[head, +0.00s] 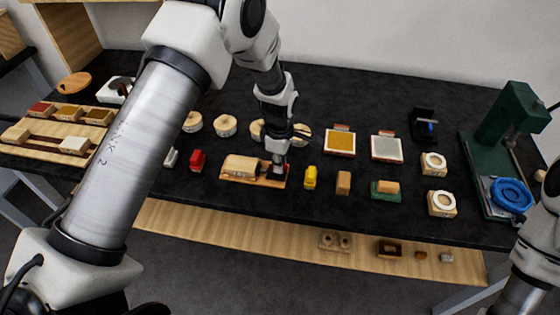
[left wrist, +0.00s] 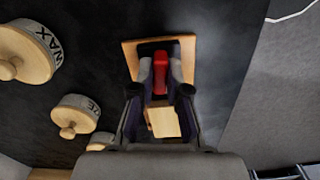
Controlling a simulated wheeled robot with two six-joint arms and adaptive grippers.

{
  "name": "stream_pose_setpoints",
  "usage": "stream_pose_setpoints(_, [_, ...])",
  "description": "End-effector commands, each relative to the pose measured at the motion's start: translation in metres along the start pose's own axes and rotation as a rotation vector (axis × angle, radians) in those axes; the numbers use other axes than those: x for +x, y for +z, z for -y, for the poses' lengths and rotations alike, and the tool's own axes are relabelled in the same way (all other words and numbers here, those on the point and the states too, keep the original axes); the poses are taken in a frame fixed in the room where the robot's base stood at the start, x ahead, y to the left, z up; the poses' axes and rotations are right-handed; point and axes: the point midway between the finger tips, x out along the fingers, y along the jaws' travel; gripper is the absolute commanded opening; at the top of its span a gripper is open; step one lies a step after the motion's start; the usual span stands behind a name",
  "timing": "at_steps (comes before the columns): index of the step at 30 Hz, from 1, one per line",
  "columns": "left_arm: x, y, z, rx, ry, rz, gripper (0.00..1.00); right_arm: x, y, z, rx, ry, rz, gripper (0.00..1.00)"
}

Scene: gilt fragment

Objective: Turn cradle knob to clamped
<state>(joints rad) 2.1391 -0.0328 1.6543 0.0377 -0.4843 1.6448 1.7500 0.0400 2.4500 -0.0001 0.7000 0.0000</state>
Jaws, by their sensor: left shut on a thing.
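The cradle is a wooden board (head: 228,178) in the middle of the black table, with a pale wooden block (head: 240,166) on its left part. The board (left wrist: 131,56) and pale block (left wrist: 163,121) also show in the left wrist view. A red knob (left wrist: 160,72) stands at the other end of the board, on a dark part. My left gripper (head: 277,172) reaches down onto the right end of the board. In the left wrist view my left gripper (left wrist: 160,85) is shut on the red knob, one finger on each side. The fingers hide the knob in the head view.
A red piece (head: 197,160) stands left of the cradle and a yellow one (head: 310,177) close to its right. Round lidded pots (head: 223,125) stand behind. A green press (head: 497,135) is at the right. My left arm crosses the left side.

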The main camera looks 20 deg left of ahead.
Motion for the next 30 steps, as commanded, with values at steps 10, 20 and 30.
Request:
stream_pose_setpoints(10, [0.0004,-0.0002,0.0002,-0.138,-0.001,0.000,0.00,-0.0019,0.0000,0.0000,0.000,0.000,0.000,0.40])
stream_pose_setpoints(20, [0.0006,-0.0002,0.0004,-0.158,-0.001,0.000,0.00,-0.0020,0.0000,0.0000,0.000,0.000,0.000,0.40])
stream_pose_setpoints(30, [0.0005,-0.0002,0.0004,-0.157,-0.001,0.000,0.40,-0.0020,0.0000,0.0000,0.000,0.000,0.000,0.40])
